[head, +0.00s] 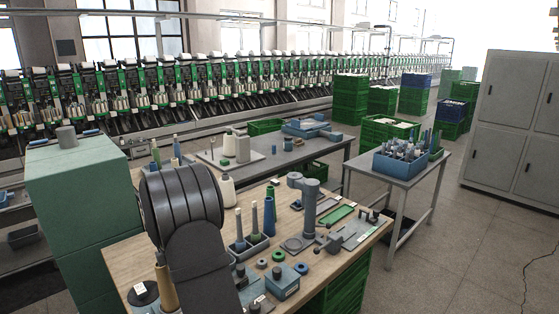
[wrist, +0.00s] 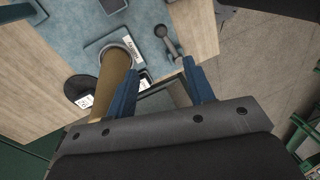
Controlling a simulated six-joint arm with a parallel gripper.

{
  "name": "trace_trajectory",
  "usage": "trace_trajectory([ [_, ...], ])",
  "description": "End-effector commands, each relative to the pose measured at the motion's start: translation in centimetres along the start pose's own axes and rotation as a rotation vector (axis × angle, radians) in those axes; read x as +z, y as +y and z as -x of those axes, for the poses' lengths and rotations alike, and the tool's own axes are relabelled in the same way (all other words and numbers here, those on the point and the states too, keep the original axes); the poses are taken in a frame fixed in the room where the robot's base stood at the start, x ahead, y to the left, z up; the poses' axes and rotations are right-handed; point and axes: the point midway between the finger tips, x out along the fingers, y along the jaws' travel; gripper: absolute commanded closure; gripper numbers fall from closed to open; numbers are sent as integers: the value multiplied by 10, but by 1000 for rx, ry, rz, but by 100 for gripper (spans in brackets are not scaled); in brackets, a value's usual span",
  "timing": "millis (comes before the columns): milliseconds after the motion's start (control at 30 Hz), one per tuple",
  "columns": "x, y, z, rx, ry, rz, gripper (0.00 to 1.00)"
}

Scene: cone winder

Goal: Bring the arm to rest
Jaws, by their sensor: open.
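My gripper (wrist: 160,68) shows in the wrist view with its two blue fingers spread apart and nothing visible held between them. It points down toward the wooden workbench (head: 125,262). A tan cone tube (wrist: 108,78) stands just left of the left finger, which overlaps its edge; I cannot tell whether they touch. It also shows in the head view (head: 167,288), beside my dark arm. My arm fills the lower left of the head view, and its gripper end cannot be seen there.
A black disc with a label (head: 143,293) lies beside the tan tube. A grey tray of cones (head: 248,246), a grey post fixture (head: 309,205) and a blue box (head: 282,283) crowd the bench. A green cabinet (head: 80,195) stands at left. Floor is open at right.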

Motion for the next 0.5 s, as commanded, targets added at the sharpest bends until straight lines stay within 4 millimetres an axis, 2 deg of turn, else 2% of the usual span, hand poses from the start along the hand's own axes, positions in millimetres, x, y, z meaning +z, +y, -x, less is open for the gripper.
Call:
trace_trajectory([
  [100, 0, -1, -25, -5, 0, 0, 52],
  [500, 0, -1, -105, -6, 0, -1, 52],
])
